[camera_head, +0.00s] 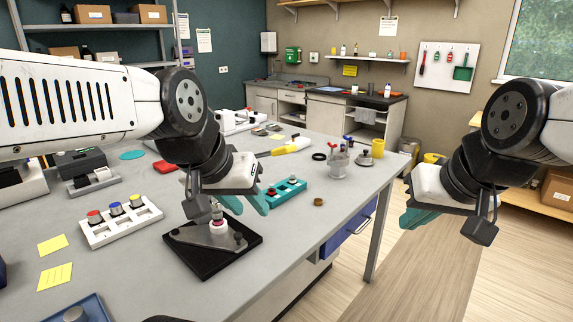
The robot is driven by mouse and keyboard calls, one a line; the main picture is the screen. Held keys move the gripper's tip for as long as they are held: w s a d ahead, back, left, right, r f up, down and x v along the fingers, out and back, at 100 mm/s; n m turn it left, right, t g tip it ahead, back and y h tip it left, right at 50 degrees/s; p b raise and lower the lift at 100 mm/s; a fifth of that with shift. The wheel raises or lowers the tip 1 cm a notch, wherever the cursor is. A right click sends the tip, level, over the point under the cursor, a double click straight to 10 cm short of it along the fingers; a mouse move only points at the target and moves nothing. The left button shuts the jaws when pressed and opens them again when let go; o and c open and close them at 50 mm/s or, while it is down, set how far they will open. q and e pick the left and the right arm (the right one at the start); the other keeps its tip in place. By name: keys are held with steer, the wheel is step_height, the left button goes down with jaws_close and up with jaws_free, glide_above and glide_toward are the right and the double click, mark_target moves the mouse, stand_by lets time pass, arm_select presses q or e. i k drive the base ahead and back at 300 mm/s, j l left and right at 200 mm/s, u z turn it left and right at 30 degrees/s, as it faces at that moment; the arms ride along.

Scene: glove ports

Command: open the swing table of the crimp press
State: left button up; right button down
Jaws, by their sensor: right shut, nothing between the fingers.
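A small fixture on a black base plate (207,262) stands on the grey bench near its front edge. My left wrist partly covers the fixture's upper end. My right gripper (418,220) is shut and empty, off the bench's right edge over the floor.
A white block with coloured knobs (120,222) lies left of the fixture. A teal block (288,191) is behind my left fingers. A cup of tools (338,164) and a small brown cap (319,202) are further right. Yellow notes (54,276) and a blue tray (75,310) lie front left.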

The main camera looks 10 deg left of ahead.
mark_target(222, 238)
steer(key=j+u, duration=0.1)
steer(key=u, duration=0.65)
